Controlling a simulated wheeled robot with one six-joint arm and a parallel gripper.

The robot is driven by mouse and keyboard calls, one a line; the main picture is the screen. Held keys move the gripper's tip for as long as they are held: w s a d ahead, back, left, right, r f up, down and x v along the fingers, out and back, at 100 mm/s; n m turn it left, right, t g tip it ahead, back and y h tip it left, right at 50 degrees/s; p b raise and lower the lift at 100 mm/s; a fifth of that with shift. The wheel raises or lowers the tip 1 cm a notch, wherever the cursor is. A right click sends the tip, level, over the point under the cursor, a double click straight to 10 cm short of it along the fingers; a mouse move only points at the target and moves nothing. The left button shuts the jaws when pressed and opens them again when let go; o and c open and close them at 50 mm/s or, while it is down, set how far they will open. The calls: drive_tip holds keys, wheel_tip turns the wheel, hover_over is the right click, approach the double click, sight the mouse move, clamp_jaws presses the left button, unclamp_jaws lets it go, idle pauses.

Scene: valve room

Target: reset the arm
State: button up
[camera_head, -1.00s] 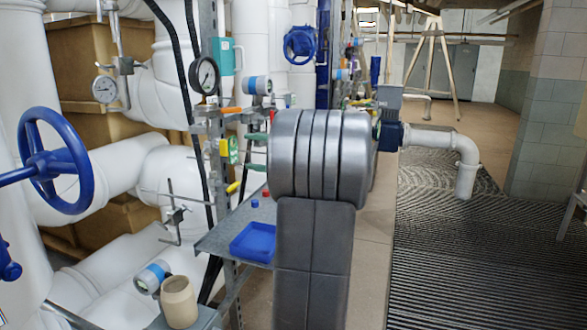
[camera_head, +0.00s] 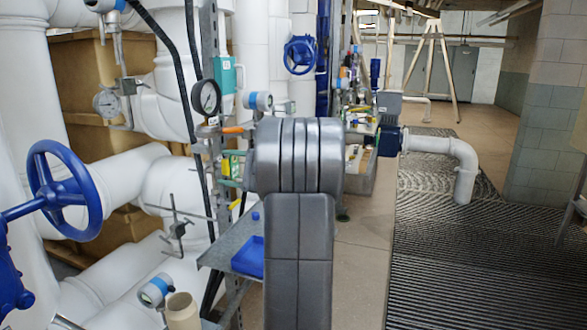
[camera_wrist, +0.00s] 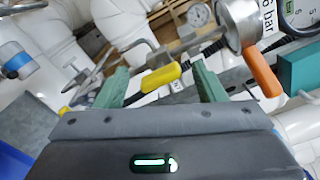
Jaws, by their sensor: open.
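My gripper (camera_wrist: 158,85) shows in the wrist view with its two green fingers spread apart. The gap between the fingertips looks empty. A yellow valve handle (camera_wrist: 161,79) shows beyond and between the fingers; I cannot tell how far off it is. In the head view my grey arm (camera_head: 297,190) stands upright in the middle. It hides part of the shelf and most of my gripper; a green part that may be a finger shows left of the arm.
A grey shelf (camera_head: 222,250) with a blue tray (camera_head: 248,257) is partly behind my arm. Left are white pipes, a blue handwheel (camera_head: 66,190) and a gauge (camera_head: 206,96). An orange handle (camera_wrist: 262,73) is near the right finger. The ribbed mat (camera_head: 470,260) at right is clear.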

drive_tip(key=m+p, duration=0.2)
drive_tip(key=p, duration=0.1)
drive_tip(key=m+p, duration=0.5)
drive_tip(key=p, duration=0.1)
drive_tip(key=shift+r, duration=0.35)
drive_tip(key=shift+w+d+f+m+p, duration=0.1)
drive_tip(key=shift+m+p, duration=1.45)
drive_tip(key=shift+p, duration=0.5)
drive_tip(key=shift+w+f+m+p, duration=0.1)
drive_tip(key=shift+m+p, duration=1.45)
drive_tip(key=shift+p, duration=0.5)
drive_tip(key=shift+s, duration=0.1)
